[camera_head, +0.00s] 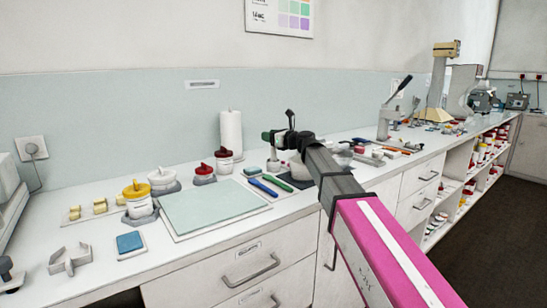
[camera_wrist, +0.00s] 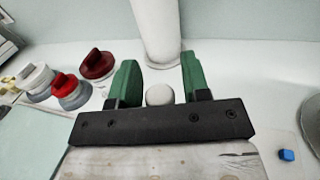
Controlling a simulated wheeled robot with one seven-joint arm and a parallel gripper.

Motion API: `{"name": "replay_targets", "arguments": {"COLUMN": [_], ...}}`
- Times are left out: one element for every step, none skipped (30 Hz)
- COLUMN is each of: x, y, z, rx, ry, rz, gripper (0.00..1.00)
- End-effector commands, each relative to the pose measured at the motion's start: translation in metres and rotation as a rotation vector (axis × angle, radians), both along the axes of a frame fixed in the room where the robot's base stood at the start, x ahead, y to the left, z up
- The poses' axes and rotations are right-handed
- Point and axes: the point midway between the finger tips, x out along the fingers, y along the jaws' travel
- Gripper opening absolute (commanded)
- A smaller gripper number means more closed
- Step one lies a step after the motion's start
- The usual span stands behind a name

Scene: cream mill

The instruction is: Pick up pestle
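My gripper (camera_wrist: 158,84) has two green fingers standing well apart in the wrist view. A pale, round knob (camera_wrist: 160,94), which looks like the top of the pestle, shows between them. There is a gap on each side of it, so neither finger appears to touch it. The rest of the pestle is hidden behind the dark gripper bar. In the head view my gripper (camera_head: 274,137) is above the back of the counter, right of the white roll, and my arm covers much of what lies below it.
A white upright roll (camera_head: 231,131) stands close behind the gripper; it also shows in the wrist view (camera_wrist: 158,30). Red-lidded jars (camera_head: 204,174) stand to the left. A pale green mat (camera_head: 212,206) and a blue spatula (camera_head: 263,187) lie nearer the front. A small blue block (camera_wrist: 287,155) lies right.

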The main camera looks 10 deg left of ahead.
Motion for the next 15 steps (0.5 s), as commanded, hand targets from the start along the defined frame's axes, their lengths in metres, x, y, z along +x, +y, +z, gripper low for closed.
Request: {"name": "replay_targets", "arguments": {"x": [0.0, -0.0001, -0.0001, -0.0001, -0.0001, 0.0, -0.0001, -0.0001, -0.0002, -0.0002, -0.0002, -0.0002, -0.0001, -0.0001, 0.0], "y": [-0.0001, 0.0, 0.0, 0.0, 0.0, -0.0001, 0.0, 0.0, -0.0001, -0.0001, -0.0001, -0.0001, 0.0, 0.0, -0.0001], "z": [0.0, 0.0, 0.0, -0.0001, -0.0001, 0.0001, 0.0001, 0.0001, 0.0001, 0.0001, 0.0001, 0.0003, 0.0007, 0.0012, 0.0022], "rx": [0.0, 0.0, 0.0, 0.0, 0.0, 0.0, 0.0, 0.0, 0.0, 0.0, 0.0, 0.0, 0.0, 0.0, 0.0], "ry": [0.0, 0.0, 0.0, 0.0, 0.0, 0.0, 0.0, 0.0, 0.0, 0.0, 0.0, 0.0, 0.0, 0.0, 0.0], "rz": [0.0, 0.0, 0.0, 0.0, 0.0, 0.0, 0.0, 0.0, 0.0, 0.001, 0.001, 0.001, 0.001, 0.001, 0.001], "gripper": [0.26, 0.16, 0.03, 0.01, 0.01, 0.01, 0.01, 0.01, 0.01, 0.01, 0.01, 0.01, 0.01, 0.01, 0.01]}}
